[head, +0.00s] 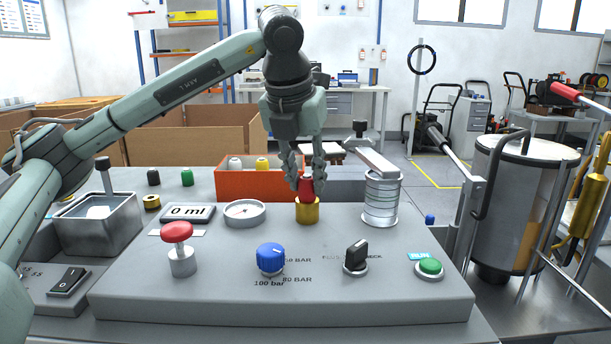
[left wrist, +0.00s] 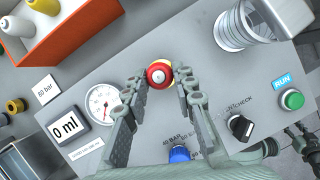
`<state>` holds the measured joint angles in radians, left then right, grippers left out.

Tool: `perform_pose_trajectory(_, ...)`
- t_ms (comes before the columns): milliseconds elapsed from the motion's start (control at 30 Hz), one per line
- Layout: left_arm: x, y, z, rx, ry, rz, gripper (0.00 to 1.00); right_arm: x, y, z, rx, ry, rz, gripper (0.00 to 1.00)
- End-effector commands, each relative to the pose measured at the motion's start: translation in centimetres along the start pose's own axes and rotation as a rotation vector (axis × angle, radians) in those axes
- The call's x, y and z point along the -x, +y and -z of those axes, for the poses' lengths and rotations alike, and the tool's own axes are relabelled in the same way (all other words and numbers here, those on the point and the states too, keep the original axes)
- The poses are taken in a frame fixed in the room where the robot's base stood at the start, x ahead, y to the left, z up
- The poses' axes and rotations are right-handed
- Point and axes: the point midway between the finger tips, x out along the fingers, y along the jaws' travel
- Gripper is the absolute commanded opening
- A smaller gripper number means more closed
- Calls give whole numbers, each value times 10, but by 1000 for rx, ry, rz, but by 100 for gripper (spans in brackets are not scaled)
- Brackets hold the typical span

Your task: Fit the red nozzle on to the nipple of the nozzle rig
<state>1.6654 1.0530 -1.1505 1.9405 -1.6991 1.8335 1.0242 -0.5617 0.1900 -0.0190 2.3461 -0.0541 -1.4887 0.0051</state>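The red nozzle (head: 306,188) is upright between the fingertips of my left gripper (head: 306,180). It stands directly over the brass nipple (head: 307,212) on the grey rig panel (head: 210,295). Its lower end appears to meet the brass; I cannot tell how far it is seated. In the left wrist view the round red top of the nozzle (left wrist: 159,73) lies between both fingertips, which close in against its sides. A sliver of yellow shows behind it, and the rest of the nipple is hidden. My right gripper is in neither view.
A pressure gauge (head: 243,213) and a 0 ml display (head: 187,213) stand left of the nipple. A clear ringed cylinder (head: 381,199) stands close on its right. An orange bin (head: 240,184) with spare nozzles lies behind. Knobs and buttons occupy the panel's front.

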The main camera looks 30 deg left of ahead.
Motion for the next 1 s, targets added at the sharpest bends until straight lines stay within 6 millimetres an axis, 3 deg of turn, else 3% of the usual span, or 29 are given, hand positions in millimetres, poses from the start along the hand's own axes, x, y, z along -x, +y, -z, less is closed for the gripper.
perform_pose_trajectory(33, 0, 0, 0, 0, -1, 0, 31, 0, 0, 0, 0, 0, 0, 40)
perform_pose_trajectory(200, 0, 0, 0, 0, -1, 0, 50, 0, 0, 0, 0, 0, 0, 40)
perform_pose_trajectory(567, 5, 0, -1, 0, -2, 1, 50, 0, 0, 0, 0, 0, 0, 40)
perform_pose_trajectory(667, 18, 0, -1, 0, -3, 2, 50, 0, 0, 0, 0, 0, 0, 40)
perform_pose_trajectory(1000, 90, 0, -1, 1, -7, 1, 50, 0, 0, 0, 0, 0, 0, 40)
